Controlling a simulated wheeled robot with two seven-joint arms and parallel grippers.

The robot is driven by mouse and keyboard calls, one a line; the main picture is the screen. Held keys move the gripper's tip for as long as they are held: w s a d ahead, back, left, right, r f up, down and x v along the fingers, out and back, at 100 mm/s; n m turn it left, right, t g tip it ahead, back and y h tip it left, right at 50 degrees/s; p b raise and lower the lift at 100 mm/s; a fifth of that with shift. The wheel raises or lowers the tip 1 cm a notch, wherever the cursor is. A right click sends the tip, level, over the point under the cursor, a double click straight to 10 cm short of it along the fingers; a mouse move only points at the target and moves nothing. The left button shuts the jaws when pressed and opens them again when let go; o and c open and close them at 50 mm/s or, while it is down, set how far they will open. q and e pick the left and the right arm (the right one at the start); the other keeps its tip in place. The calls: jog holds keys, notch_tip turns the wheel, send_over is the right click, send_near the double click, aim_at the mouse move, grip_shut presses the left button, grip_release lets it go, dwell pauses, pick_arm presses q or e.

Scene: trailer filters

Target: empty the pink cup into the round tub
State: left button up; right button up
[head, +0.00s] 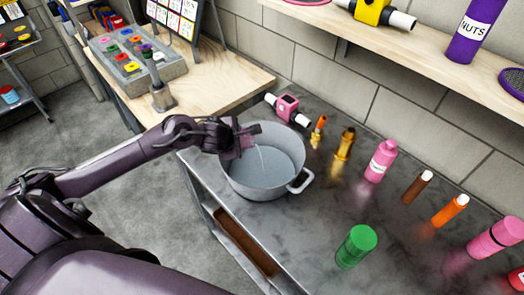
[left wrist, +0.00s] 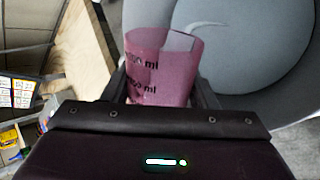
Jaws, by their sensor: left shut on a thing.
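The pink cup (head: 247,139) is translucent with dark ml markings, which show in the left wrist view (left wrist: 160,68). My left gripper (head: 236,141) is shut on it and holds it at the left rim of the round tub. The cup is tilted toward the tub, and a thin pale stream runs down from it inside. The round tub (head: 237,184) is grey with a handle at its lower right and stands on the dark counter. Its grey inside fills much of the left wrist view (left wrist: 265,60). How much is left in the cup cannot be told. My right gripper is not in view.
A pink-and-white fitting (head: 287,107) lies behind the tub. A green canister (head: 356,247) stands at front right. A pink bottle (head: 381,160) and several smaller bottles line the counter's right side. A wooden table (head: 210,75) with a grey tray (head: 135,65) is at back left.

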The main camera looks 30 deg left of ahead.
pick_arm(q)
jog(key=shift+w+d+f+y, duration=0.1)
jog(key=shift+w+d+y, duration=0.15)
jog(key=shift+d+y, duration=0.1)
dwell(0.3)
jog(key=shift+w+d+r+m+g+y+p, duration=0.1)
jog(key=shift+d+r+m+g+y+p, duration=0.1)
jog(key=shift+r+m+g+y+p, duration=0.25)
jog(key=shift+d+r+m+g+y+p, duration=0.15)
jog(key=shift+g+y+p, duration=0.15)
jog(key=shift+y, duration=0.3)
dwell(1.4)
jog(key=shift+w+d+r+m+g+y+p, duration=0.15)
jog(key=shift+d+r+m+g+y+p, duration=0.2)
jog(key=shift+y+p, duration=0.55)
jog(key=shift+w+d+r+m+g+y+p, duration=0.2)
jog(key=shift+m+y+p, duration=0.35)
jog(key=shift+p, duration=0.55)
dwell(1.1)
jog(key=shift+w+d+r+m+y+p, duration=0.15)
jog(key=shift+d+y+p, duration=0.1)
jog(key=shift+y+p, duration=0.35)
jog(key=shift+d+r+m+y+p, duration=0.1)
jog(key=shift+d+m+y+p, duration=0.2)
jog(key=shift+p, duration=0.4)
dwell(0.5)
